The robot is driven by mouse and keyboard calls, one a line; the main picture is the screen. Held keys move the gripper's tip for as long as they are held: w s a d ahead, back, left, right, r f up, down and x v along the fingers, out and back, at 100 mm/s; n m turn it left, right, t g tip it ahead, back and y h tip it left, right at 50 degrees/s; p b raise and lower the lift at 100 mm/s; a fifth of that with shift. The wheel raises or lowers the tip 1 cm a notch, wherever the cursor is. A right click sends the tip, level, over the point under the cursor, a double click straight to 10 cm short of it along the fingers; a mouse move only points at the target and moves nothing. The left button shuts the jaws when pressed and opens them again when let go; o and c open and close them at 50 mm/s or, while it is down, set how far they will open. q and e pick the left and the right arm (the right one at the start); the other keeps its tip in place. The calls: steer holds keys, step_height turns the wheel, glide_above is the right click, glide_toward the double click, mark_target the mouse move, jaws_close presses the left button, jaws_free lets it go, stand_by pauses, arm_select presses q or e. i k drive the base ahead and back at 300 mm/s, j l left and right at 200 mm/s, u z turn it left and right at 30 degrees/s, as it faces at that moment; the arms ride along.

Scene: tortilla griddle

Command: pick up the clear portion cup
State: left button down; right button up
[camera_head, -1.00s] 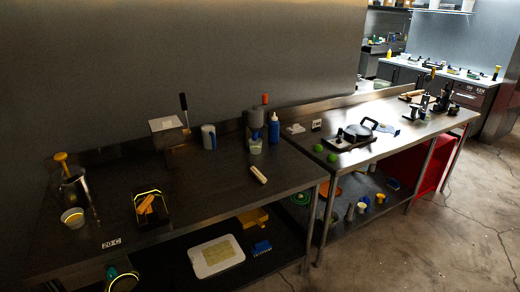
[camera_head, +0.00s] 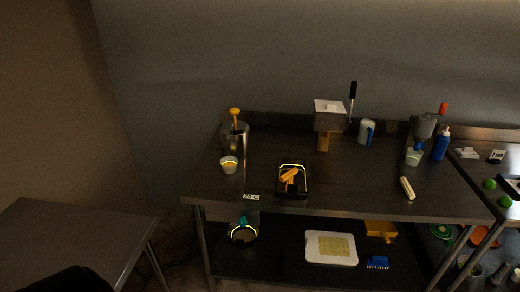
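A small pale cup (camera_head: 229,165) with a yellowish rim stands near the left end of the steel table (camera_head: 340,207), in front of the metal pot (camera_head: 235,137) with a yellow-topped utensil. Another small, pale, see-through-looking container (camera_head: 414,156) stands under the grey dispenser (camera_head: 424,127) at the table's right. Both are too small to tell for sure which is the clear portion cup. Neither of my grippers shows in the head view.
A black tray (camera_head: 293,193) with orange pieces sits right of the pale cup. A boxy white-topped device (camera_head: 329,114), a mug (camera_head: 366,132) and a blue bottle (camera_head: 441,143) stand behind. A bare table (camera_head: 75,240) is at lower left. The middle of the steel table is fairly clear.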

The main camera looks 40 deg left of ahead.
mark_target(229, 164)
steer(key=u, duration=1.4)
